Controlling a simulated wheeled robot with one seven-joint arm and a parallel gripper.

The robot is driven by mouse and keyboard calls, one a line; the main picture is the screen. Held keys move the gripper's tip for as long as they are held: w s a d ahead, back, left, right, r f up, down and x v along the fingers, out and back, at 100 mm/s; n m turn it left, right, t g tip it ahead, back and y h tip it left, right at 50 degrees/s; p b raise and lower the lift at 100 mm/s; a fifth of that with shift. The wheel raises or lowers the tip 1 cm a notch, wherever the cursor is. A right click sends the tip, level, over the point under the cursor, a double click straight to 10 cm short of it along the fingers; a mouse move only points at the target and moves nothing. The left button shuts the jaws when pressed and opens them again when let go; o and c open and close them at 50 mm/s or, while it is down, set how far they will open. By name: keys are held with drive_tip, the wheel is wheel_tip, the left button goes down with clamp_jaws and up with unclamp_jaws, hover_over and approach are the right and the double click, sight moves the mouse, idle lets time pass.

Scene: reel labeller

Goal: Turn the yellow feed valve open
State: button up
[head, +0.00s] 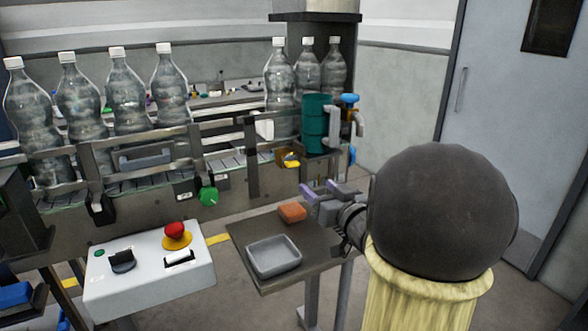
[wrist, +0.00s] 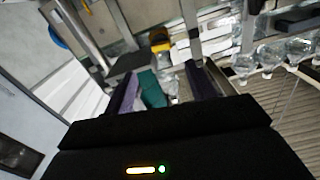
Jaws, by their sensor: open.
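The yellow feed valve (head: 291,160) shows in the head view on the front of the conveyor, right of centre, as a small yellow handle beside a brown-orange block. A yellow part in the wrist view (wrist: 160,40) looks like the same valve, beyond the fingers. My gripper (head: 319,189) has purple-tipped fingers set apart with nothing visible between them. It hangs below and to the right of the valve, above the small side table, and does not appear to touch the valve. The handle's exact angle is too small to tell.
A side table (head: 245,240) holds an orange block (head: 292,212) and a grey tray (head: 274,257). A green knob (head: 208,195) sits left of the valve, a teal drum (head: 314,123) and blue-handled tap (head: 349,98) right. A control box (head: 140,285) stands front left.

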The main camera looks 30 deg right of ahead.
sight(292, 163)
drive_tip(key=w, duration=1.2)
drive_tip(key=shift+a+p, duration=0.2)
drive_tip(key=shift+p, duration=0.15)
drive_tip(key=c, duration=1)
drive_tip(key=shift+n+b, duration=0.7)
drive_tip(key=shift+n, duration=0.1)
drive_tip(key=o, duration=1)
